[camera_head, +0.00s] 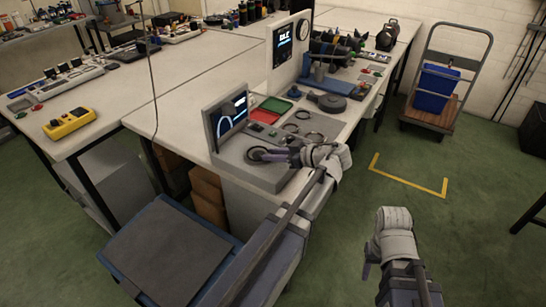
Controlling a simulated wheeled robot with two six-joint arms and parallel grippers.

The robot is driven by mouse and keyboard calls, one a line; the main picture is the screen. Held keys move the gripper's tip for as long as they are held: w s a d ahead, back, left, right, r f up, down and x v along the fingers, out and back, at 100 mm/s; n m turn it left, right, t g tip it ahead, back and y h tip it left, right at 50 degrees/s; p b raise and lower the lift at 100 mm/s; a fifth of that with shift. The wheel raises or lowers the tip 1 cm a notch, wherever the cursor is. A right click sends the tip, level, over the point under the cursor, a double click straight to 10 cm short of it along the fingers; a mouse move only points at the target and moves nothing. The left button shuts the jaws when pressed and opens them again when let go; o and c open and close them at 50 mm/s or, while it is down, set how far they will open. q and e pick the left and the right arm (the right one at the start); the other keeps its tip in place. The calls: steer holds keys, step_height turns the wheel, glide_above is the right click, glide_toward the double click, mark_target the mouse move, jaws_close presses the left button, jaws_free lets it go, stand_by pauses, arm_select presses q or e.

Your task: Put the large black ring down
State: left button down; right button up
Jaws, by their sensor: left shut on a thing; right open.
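My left gripper (275,154) is shut over the top of the grey console. A black ring (257,154) shows at its fingertips, and it looks like the large black ring. The fingers hide part of the ring, and I cannot tell whether it touches the console top. My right gripper (367,268) is open and empty, low over the floor at the lower right, away from the bench.
The grey console (235,165) has a small screen (229,116). Several thin rings (303,115) lie on the bench right of it, near a green tray (270,109), a red tray (263,116) and a dark round part (332,103). A cart (437,90) stands at the right.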

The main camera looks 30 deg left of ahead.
arm_select(q)
steer(key=shift+f, duration=0.1)
steer(key=shift+f+b, duration=0.25)
steer(key=shift+b, duration=0.15)
steer(key=c, duration=0.7)
jaws_free()
steer(key=shift+r, duration=0.1)
steer(key=shift+r+p, duration=0.25)
steer(key=shift+p, duration=0.1)
steer(key=p+v, duration=0.4)
steer(key=v, duration=0.8)
steer(key=shift+p, duration=0.35)
